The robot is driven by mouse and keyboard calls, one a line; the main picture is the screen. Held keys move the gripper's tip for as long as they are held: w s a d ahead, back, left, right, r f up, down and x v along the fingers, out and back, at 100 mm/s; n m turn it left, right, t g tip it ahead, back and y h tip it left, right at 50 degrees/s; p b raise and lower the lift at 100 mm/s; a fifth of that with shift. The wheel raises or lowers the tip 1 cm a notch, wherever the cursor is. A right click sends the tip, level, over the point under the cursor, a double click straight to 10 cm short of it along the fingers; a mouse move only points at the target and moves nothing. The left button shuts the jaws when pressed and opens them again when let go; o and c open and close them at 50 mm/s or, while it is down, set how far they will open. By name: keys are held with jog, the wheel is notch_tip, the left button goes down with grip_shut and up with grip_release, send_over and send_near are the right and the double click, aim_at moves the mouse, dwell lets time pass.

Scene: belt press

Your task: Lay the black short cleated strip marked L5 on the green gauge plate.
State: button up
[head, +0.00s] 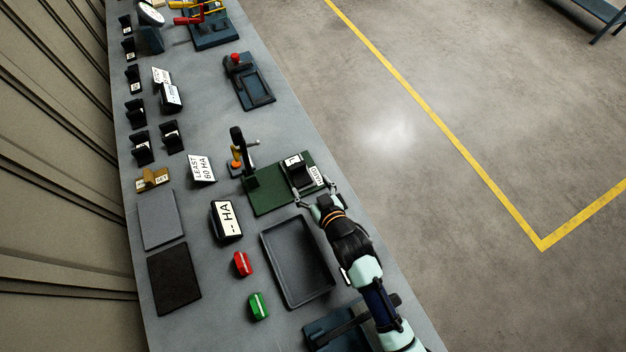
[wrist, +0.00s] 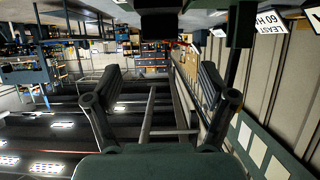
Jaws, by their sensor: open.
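The green gauge plate (head: 262,197) lies on the bench in the head view. A black short strip (head: 299,173) sits on its right part, with a white tag on its far end that seems to begin with L; the digit is too small to read. My gripper (head: 316,195) is open just on the near right side of the plate, close to the strip and apart from it. In the wrist view my gripper (wrist: 160,100) shows two spread fingers with nothing between them. A dark block at the top (wrist: 161,18) may be the strip.
A black upright gauge (head: 237,150) stands at the plate's far left corner. An empty grey tray (head: 268,262), a "-- HA" display (head: 227,220), and red (head: 242,264) and green (head: 258,306) buttons are nearby. Several black strips (head: 141,147) stand along the left edge.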

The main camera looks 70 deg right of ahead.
jog(key=shift+s+a+r, duration=0.25)
jog(key=shift+s+a, duration=0.1)
jog(key=shift+a, duration=0.05)
